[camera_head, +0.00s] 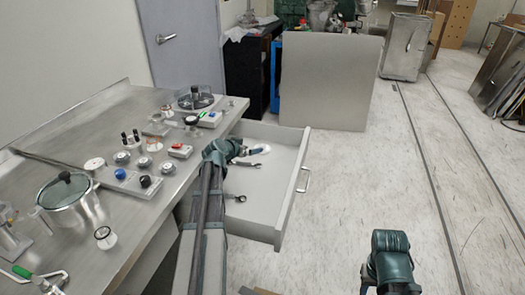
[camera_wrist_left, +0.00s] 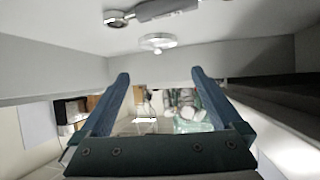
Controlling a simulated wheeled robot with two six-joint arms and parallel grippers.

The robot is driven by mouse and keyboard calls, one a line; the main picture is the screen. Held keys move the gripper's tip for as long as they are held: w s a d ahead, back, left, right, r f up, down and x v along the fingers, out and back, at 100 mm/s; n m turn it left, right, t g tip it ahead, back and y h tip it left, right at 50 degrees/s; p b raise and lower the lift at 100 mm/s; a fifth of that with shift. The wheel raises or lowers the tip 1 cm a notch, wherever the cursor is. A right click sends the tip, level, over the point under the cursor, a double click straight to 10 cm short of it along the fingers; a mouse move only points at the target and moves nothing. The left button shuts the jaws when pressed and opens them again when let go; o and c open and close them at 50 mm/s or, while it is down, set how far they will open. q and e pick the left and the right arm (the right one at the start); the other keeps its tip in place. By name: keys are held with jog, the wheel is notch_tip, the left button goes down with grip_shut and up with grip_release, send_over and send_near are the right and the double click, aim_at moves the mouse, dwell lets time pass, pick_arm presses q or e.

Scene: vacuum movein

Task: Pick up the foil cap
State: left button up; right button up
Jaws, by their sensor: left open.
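A small round silvery disc, which looks like the foil cap (camera_wrist_left: 157,42), lies on the floor of the open drawer (camera_head: 262,207) in the left wrist view. It sits beyond my left gripper's fingertips (camera_wrist_left: 160,76), roughly centred between them and apart from them. The two blue fingers are spread with nothing between them. In the head view my left gripper (camera_head: 236,150) is over the drawer, and its fingers are mostly hidden by its wrist.
A grey wrench-like tool (camera_wrist_left: 150,12) lies just past the cap. Other dark small tools (camera_head: 237,198) lie in the drawer. The drawer walls stand close around the gripper. The bench (camera_head: 130,225) on the left holds a pot (camera_head: 75,203), knobs and small instruments.

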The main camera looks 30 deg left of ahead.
aim_at(262, 146)
pick_arm(q)
jog(key=b+x, duration=0.3)
jog(key=x, duration=0.3)
jog(key=shift+w+f, duration=0.25)
jog(key=shift+w, duration=0.35)
jog(key=b+x, duration=0.2)
jog(key=x, duration=0.3)
jog(key=shift+w, duration=0.15)
jog(key=shift+d, duration=0.1)
jog(key=shift+s+d, duration=0.1)
jog(key=shift+s, duration=0.1)
grip_shut()
